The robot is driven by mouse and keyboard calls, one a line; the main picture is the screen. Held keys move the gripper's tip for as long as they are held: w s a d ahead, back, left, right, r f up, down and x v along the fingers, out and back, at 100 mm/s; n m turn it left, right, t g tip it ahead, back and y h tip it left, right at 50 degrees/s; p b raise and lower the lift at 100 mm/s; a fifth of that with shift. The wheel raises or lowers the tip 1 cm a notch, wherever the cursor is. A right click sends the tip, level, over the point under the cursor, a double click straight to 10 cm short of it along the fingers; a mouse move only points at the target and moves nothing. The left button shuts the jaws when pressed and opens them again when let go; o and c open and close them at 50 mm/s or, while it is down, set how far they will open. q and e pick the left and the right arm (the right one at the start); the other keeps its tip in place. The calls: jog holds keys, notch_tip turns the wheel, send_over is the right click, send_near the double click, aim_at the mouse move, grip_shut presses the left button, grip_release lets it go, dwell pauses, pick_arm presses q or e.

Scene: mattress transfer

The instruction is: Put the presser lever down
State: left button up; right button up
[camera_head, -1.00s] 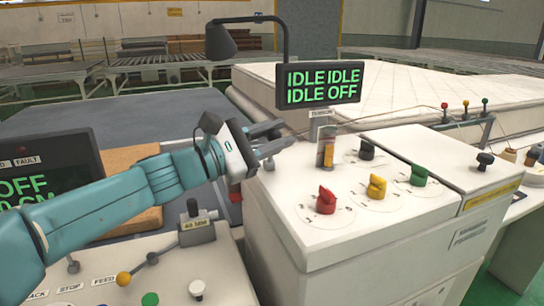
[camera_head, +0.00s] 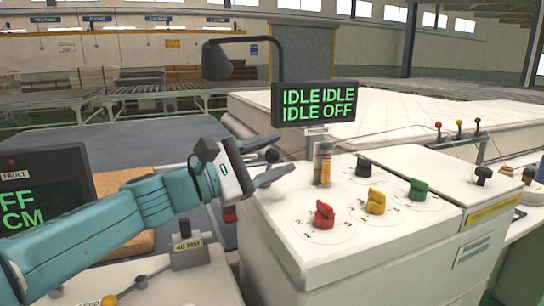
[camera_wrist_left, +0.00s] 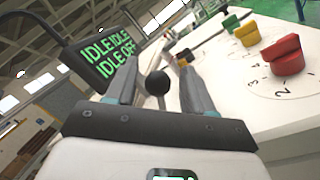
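The presser lever appears to be the one with the black ball knob (camera_head: 272,155) by the left edge of the white console. In the left wrist view the black ball (camera_wrist_left: 158,82) shows between my fingers on a dark stem. My left gripper (camera_head: 276,159) is open, with one finger on each side of the ball. Both fingers look apart from the ball, though depth is hard to judge. The lower stem is hidden behind the gripper's body. My right gripper is not in view.
The white console (camera_head: 290,245) carries red (camera_head: 324,215), yellow (camera_head: 376,201), green (camera_head: 417,190) and black (camera_head: 363,167) selector knobs. An IDLE/OFF display (camera_head: 318,103) and a lamp (camera_head: 216,62) stand above. A mattress (camera_head: 400,107) lies behind.

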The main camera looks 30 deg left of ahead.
pick_arm(q)
jog(key=shift+s, duration=0.1)
jog(key=shift+w, duration=0.2)
jog(key=b+v, duration=0.2)
jog(key=v, duration=1.4)
jog(key=shift+s, duration=0.25)
